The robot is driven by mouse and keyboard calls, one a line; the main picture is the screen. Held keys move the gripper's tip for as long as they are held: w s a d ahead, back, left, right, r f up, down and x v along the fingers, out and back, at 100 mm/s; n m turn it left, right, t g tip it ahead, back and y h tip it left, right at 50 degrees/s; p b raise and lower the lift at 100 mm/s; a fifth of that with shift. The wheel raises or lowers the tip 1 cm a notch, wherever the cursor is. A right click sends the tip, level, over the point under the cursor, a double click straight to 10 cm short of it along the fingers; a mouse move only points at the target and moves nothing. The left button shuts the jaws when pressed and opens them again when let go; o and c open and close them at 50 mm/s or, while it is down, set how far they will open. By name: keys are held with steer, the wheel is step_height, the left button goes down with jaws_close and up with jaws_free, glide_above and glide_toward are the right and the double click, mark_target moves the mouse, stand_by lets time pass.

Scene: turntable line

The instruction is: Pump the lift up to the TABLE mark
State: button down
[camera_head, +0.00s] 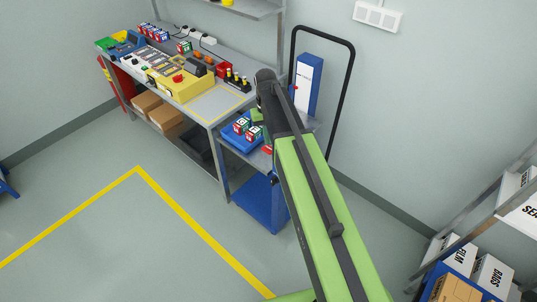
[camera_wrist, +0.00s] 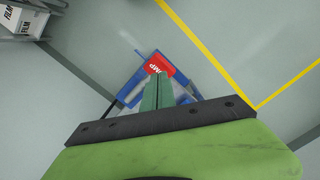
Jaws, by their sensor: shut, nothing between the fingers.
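The lift (camera_head: 262,200) is a blue cart with a black tube handle, beside the right end of the workbench. Its blue post (camera_head: 314,85) bears a white scale with a small red pointer; the markings are too small to read. A blue tray with small boxes (camera_head: 241,126) sits on its platform, slightly below the bench top. In the wrist view, a red pad (camera_wrist: 161,64), lettered with "MP" visible, lies just beyond the tips of my gripper (camera_wrist: 158,78). The fingers are shut and empty; contact with the pad cannot be told. My arm partly hides the lift in the head view.
The workbench (camera_head: 222,105) holds a yellow fixture (camera_head: 180,82) and several small items. A shelf with labelled boxes (camera_head: 492,272) stands at lower right. Yellow floor lines (camera_head: 190,217) mark open floor at left.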

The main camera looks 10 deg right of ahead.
steer(key=shift+s+f+b, duration=0.1)
steer(key=shift+f+b, duration=0.2)
steer(key=shift+f, duration=0.45)
